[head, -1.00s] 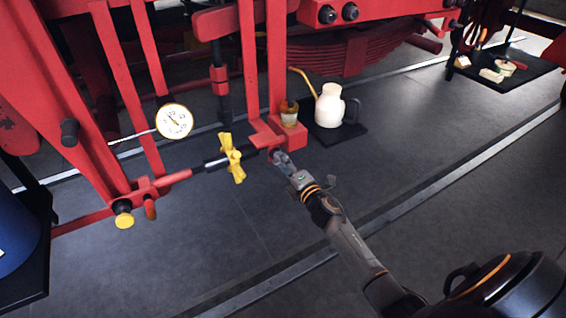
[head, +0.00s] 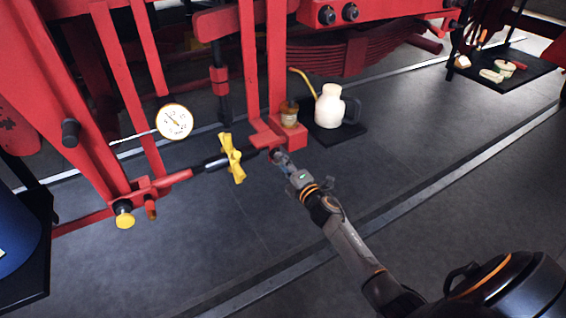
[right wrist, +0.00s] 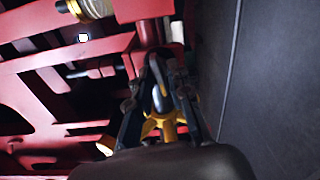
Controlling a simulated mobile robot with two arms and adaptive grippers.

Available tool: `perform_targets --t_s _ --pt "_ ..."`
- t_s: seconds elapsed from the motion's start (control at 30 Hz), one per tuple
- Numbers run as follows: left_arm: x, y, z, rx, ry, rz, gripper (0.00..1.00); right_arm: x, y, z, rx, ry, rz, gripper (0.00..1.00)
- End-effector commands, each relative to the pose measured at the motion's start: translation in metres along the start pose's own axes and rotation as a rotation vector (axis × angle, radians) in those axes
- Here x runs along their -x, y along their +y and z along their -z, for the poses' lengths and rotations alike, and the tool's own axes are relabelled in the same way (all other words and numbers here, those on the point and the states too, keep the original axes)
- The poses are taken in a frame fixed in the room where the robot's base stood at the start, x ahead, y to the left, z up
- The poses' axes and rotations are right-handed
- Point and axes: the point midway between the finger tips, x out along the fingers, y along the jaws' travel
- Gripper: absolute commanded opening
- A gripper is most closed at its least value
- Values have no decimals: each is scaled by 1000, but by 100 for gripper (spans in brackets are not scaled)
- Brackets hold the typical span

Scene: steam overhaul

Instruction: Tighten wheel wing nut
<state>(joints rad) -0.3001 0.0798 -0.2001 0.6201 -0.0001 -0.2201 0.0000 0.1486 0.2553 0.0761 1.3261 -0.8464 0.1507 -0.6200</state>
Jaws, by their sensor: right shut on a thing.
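My right gripper (head: 279,157) is at the right end of the dark rod (head: 212,162), close to a red bracket (head: 290,137). In the right wrist view the fingers (right wrist: 163,82) close around a grey, shiny piece, with a yellow part nearer the palm. A large yellow winged piece (head: 232,158) sits around the middle of the rod, to the left of the gripper and apart from it. My left gripper is not in view.
A round white gauge (head: 174,122) hangs at the left, above a yellow knob (head: 124,217). A white can (head: 331,106) with a yellow spout stands behind the gripper, beside a small amber jar (head: 289,115). Red frame bars crowd the left. The floor in front is clear.

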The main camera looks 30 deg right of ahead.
Motion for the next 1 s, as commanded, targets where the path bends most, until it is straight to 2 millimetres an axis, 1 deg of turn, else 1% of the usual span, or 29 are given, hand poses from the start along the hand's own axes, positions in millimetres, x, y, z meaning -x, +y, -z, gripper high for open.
perform_targets --t_s 0.27,1.0 --pt "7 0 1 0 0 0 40 0 1 0 -214 0 2 0" --pt "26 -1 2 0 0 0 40 0 0 0 -918 -1 2 0"
